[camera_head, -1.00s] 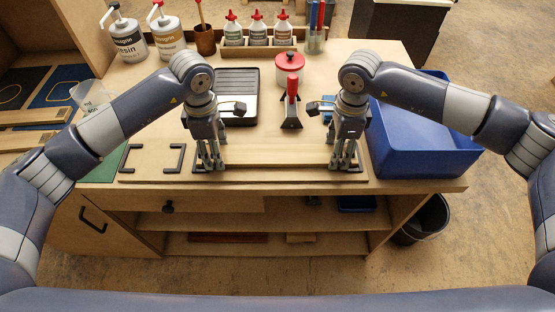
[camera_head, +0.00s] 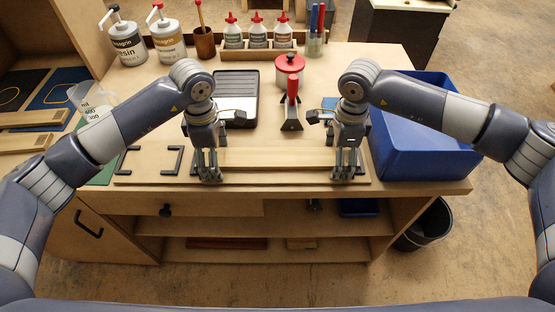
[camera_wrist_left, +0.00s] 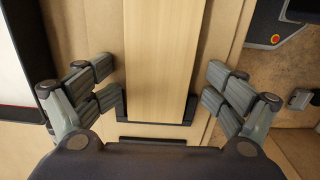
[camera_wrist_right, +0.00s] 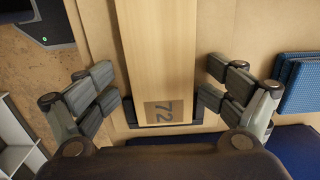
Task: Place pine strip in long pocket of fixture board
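The pine strip (camera_head: 275,157) lies lengthwise along the fixture board (camera_head: 275,180) between my two grippers. It also shows in the left wrist view (camera_wrist_left: 160,50) and the right wrist view (camera_wrist_right: 155,50), where its end carries the mark "72". Dark end brackets (camera_wrist_left: 185,122) (camera_wrist_right: 145,125) of the long pocket border both strip ends. I cannot tell how deep the strip sits. My left gripper (camera_head: 207,177) and right gripper (camera_head: 346,176) are low over the strip's ends. Their fingers are open, with a gap on each side of the strip.
Empty black brackets (camera_head: 150,161) of another pocket are at the board's left. A black tray (camera_head: 236,85), a red-handled tool (camera_head: 292,105) and a red-lidded pot (camera_head: 289,72) stand behind. A blue bin (camera_head: 425,150) is on the right.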

